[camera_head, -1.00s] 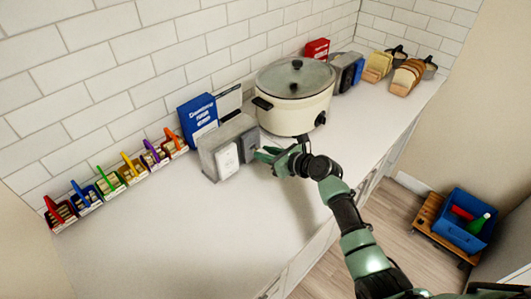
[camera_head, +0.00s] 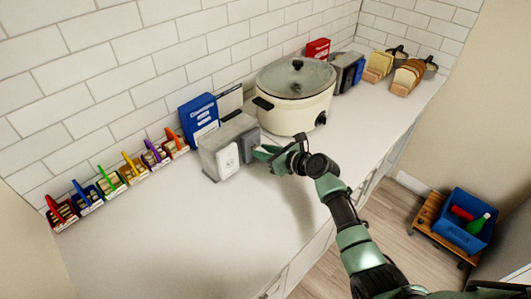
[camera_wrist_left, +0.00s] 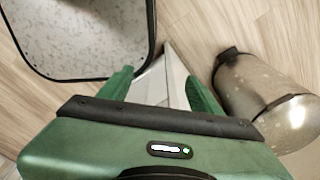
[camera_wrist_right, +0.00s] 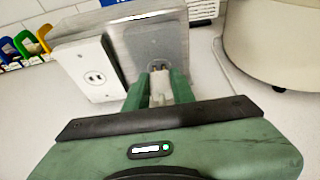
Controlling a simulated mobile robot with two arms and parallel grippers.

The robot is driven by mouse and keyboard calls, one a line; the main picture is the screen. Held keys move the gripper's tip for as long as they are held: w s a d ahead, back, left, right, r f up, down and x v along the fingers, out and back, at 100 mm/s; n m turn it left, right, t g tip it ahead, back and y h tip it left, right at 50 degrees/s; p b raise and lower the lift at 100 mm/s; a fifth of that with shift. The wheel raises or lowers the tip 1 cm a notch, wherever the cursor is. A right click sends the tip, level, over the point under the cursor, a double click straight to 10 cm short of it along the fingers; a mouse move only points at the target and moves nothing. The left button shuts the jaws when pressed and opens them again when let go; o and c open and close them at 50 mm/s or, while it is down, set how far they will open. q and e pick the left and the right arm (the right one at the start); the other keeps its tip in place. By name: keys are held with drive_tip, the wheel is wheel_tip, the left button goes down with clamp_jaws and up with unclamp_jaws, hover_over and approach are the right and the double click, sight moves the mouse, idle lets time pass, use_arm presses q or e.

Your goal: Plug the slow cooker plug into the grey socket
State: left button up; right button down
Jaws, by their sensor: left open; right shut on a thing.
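The slow cooker (camera_head: 293,112), cream with a glass lid, stands on the counter. A grey box left of it carries a grey socket (camera_head: 249,146) and a white socket (camera_head: 227,160). My right gripper (camera_head: 262,152) is at the grey socket's front. In the right wrist view, my right gripper (camera_wrist_right: 160,85) is shut on the pale slow cooker plug (camera_wrist_right: 159,88). The plug points at the slots of the grey socket (camera_wrist_right: 158,45); I cannot tell whether it touches them. The white socket (camera_wrist_right: 95,75) is to the left. My left gripper (camera_wrist_left: 160,88) is open and empty above the floor.
A blue box (camera_head: 199,115) stands behind the sockets, and a row of coloured holders (camera_head: 105,183) lines the wall. The front left counter is clear. The left wrist view shows a metal bin (camera_wrist_left: 265,95) on the right and a black-rimmed speckled surface (camera_wrist_left: 85,35).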

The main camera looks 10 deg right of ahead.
drive_tip(key=shift+w+a+r, duration=0.1)
drive_tip(key=shift+w+a, duration=0.35)
drive_tip(key=shift+w, duration=0.25)
drive_tip(key=c, duration=1.1)
unclamp_jaws()
drive_tip(key=shift+s+d, duration=0.2)
drive_tip(key=shift+s, duration=0.2)
drive_tip(key=v, duration=0.7)
drive_tip(key=shift+b, duration=0.3)
